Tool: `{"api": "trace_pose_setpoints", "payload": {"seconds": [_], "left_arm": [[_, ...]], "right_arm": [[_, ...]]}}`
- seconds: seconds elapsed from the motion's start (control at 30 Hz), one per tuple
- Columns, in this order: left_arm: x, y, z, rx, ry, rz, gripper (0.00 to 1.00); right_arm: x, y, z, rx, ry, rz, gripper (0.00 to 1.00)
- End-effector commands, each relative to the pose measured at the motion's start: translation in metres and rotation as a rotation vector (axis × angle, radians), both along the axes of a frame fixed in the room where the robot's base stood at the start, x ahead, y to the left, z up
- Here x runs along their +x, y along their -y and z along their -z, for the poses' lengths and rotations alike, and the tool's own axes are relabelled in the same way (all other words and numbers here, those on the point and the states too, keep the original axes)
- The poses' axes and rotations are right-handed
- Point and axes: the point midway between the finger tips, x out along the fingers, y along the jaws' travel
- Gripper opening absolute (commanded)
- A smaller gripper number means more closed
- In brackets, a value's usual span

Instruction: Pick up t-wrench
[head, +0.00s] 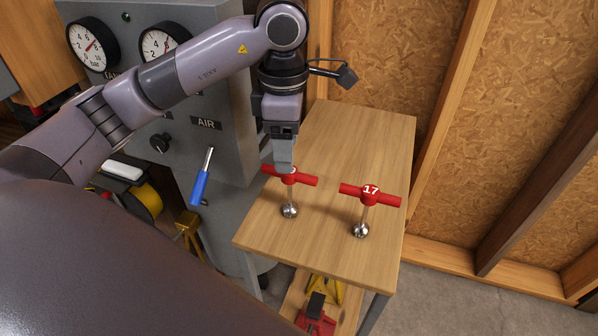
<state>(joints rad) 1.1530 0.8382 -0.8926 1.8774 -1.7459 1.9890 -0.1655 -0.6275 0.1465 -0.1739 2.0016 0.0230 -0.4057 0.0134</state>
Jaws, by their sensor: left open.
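Two red-handled t-wrenches stand upright on the wooden table (330,140), each with a metal shaft and a round silver socket end at the tabletop. The right t-wrench (385,199) carries the number 17. The left t-wrench (303,180) has its number mostly hidden by my left gripper (284,168). The left gripper points down from above, with its fingertips at the middle of the left t-wrench's handle. It is open; I cannot tell whether the fingers touch the handle. My right gripper is not in view.
A wood-panelled wall is behind and right. The table's back part is clear. Yellow and red items (318,308) sit below.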

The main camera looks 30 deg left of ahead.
Motion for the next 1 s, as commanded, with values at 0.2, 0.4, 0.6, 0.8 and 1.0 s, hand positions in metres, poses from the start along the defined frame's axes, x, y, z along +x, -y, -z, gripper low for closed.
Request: {"api": "trace_pose_setpoints", "payload": {"seconds": [0.2, 0.4, 0.6, 0.8, 1.0], "left_arm": [[-0.002, 0.002, 0.025, -0.001, -0.004, 0.0, 0.61], [-0.004, 0.007, 0.055, -0.002, -0.005, 0.0, 0.61], [-0.003, 0.007, 0.068, -0.003, -0.001, 0.0, 0.61], [-0.003, 0.007, 0.068, -0.003, -0.001, 0.001, 0.54], [-0.003, 0.007, 0.068, -0.003, -0.001, 0.001, 0.0]], "right_arm": [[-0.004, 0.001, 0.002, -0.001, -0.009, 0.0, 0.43], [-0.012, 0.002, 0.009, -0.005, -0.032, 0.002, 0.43], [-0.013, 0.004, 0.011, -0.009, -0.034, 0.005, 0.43], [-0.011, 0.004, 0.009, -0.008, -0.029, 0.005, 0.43], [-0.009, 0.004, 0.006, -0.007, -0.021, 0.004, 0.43]]}}
